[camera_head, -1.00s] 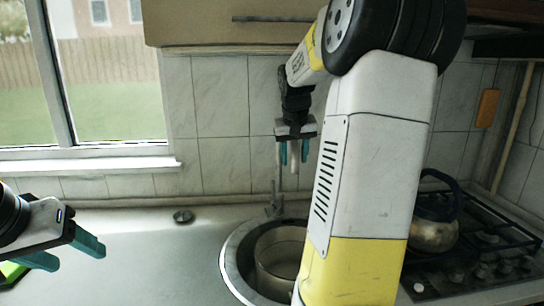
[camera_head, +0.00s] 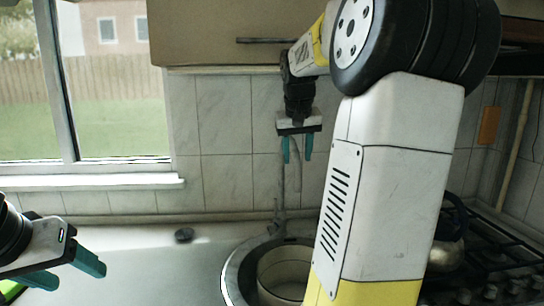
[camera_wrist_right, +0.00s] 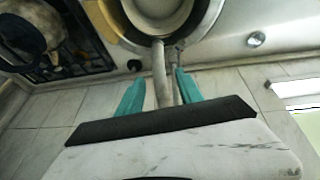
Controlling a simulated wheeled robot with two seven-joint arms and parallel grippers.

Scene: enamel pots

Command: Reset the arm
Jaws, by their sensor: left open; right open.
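My right arm comes up from the bottom and bends at the top of the head view. Its gripper (camera_head: 297,150) hangs over the back of the sink, in front of the tiled wall, fingers down, open and empty. In the right wrist view the same gripper (camera_wrist_right: 158,92) shows two teal fingers apart, with the tap's pipe seen between them. My left gripper (camera_head: 66,272) is at the lower left of the head view above the counter, with its teal fingers apart and nothing between them.
A pale pot (camera_head: 282,270) stands in the round sink (camera_head: 236,268), partly hidden by my right arm. The tap (camera_head: 279,215) is behind it. A kettle (camera_head: 447,252) stands on the gas hob (camera_head: 490,262) at right. A cabinet (camera_head: 215,35) hangs above. The counter (camera_head: 160,270) is mostly clear.

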